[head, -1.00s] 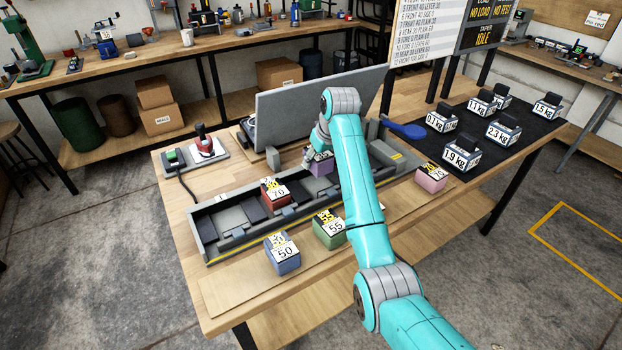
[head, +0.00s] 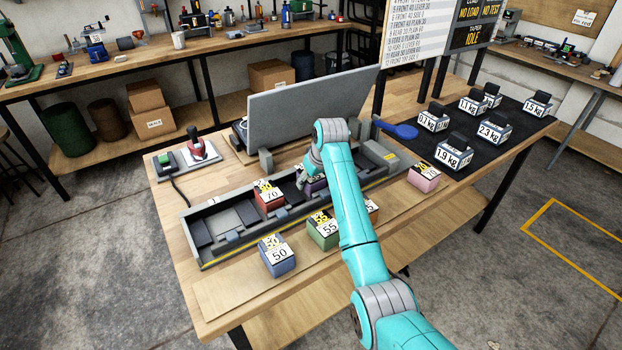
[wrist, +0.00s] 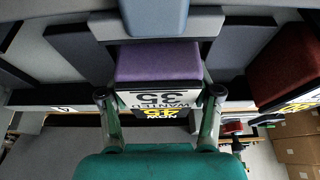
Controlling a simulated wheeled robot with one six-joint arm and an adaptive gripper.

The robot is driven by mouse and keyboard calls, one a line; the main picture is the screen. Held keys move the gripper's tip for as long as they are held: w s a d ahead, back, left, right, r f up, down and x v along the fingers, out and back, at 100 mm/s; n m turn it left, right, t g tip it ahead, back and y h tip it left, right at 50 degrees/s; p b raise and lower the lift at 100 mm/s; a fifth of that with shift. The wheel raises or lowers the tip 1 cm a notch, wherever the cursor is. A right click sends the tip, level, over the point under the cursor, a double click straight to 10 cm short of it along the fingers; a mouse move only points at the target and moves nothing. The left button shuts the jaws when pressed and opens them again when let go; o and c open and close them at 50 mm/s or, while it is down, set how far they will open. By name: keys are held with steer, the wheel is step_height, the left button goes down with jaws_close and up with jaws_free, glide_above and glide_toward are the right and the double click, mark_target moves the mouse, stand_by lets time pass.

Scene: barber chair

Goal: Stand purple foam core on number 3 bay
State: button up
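The purple foam core (head: 315,184) is a small block, low in the long grey tray (head: 205,262), right of the red block; my arm partly hides it. In the wrist view the purple core (wrist: 158,62) shows its top and a white and yellow label reading 35, upside down. My gripper (wrist: 160,95) has one finger on each side of it, close against its sides, and appears shut on it. In the head view my gripper (head: 303,178) is at the tray, mostly behind my arm. The core looks upright; whether its underside touches the bay floor is hidden. I cannot read the bay number.
A red block (head: 267,197) marked 70 sits in the tray to the left. Blue (head: 277,258), green (head: 322,232) and pink (head: 424,177) blocks stand along the front; another is mostly behind my arm. A grey panel (head: 310,105) rises behind the tray. Several weights stand on a black mat (head: 500,155).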

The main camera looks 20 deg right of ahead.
steer(key=o, duration=0.3)
steer(key=v, duration=1.2)
steer(key=shift+r, duration=0.2)
